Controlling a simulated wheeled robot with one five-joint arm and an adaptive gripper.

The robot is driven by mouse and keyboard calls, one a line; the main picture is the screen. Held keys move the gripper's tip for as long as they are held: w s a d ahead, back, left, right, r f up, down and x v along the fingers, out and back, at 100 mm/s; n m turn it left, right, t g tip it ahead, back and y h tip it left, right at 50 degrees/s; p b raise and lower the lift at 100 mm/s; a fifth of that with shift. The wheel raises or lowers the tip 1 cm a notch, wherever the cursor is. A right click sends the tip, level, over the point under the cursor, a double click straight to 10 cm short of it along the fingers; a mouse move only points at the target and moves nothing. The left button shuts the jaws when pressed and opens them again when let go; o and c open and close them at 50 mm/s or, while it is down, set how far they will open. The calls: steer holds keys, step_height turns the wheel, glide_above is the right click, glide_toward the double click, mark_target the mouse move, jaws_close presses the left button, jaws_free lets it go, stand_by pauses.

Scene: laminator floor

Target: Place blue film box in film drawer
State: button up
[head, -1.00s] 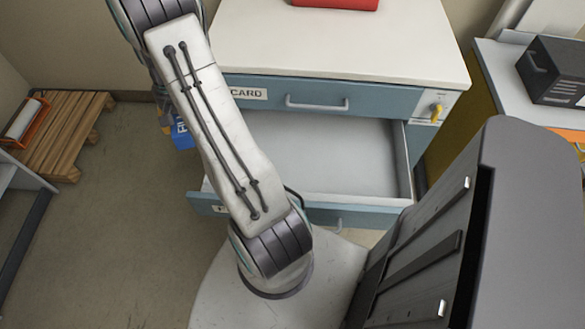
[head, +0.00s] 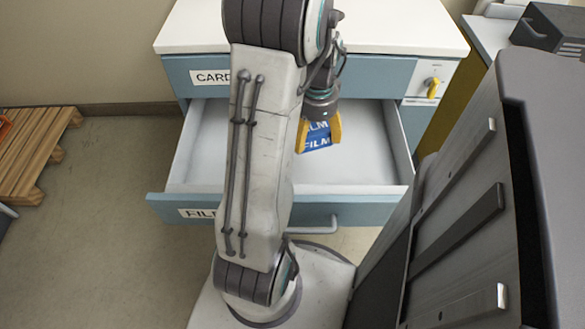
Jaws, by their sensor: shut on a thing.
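The blue film box (head: 317,142), marked FILM in white, shows between the yellow fingers of my gripper (head: 320,136). My gripper is shut on it, pointing down over the open film drawer. The film drawer (head: 367,170) is pulled out, its inside pale and empty where I can see it. Its blue front carries a FILM label, partly covered by my arm. My arm also hides the left middle of the drawer. I cannot tell how high the box is above the drawer floor.
The CARD drawer (head: 379,78) above is shut, below the white cabinet top (head: 400,35). A yellow key switch (head: 431,86) sits at the cabinet's right. A wooden pallet (head: 35,150) lies on the floor at left. A dark box (head: 550,33) stands on the right bench.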

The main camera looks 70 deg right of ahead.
steer(key=s+a+f+m+b, duration=0.2)
steer(key=s+f+m+b, duration=0.15)
steer(key=s, duration=0.35)
steer(key=b, duration=0.2)
glide_above(303, 164)
steer(key=shift+m, duration=0.25)
step_height(303, 164, down, 6)
steer(key=shift+r, duration=0.1)
steer(key=shift+f+b, duration=0.75)
steer(key=shift+f, duration=1.3)
steer(key=shift+f, duration=0.1)
steer(key=o, duration=1.2)
steer(key=shift+c, duration=0.2)
step_height(303, 164, up, 12)
steer(key=p, duration=0.4)
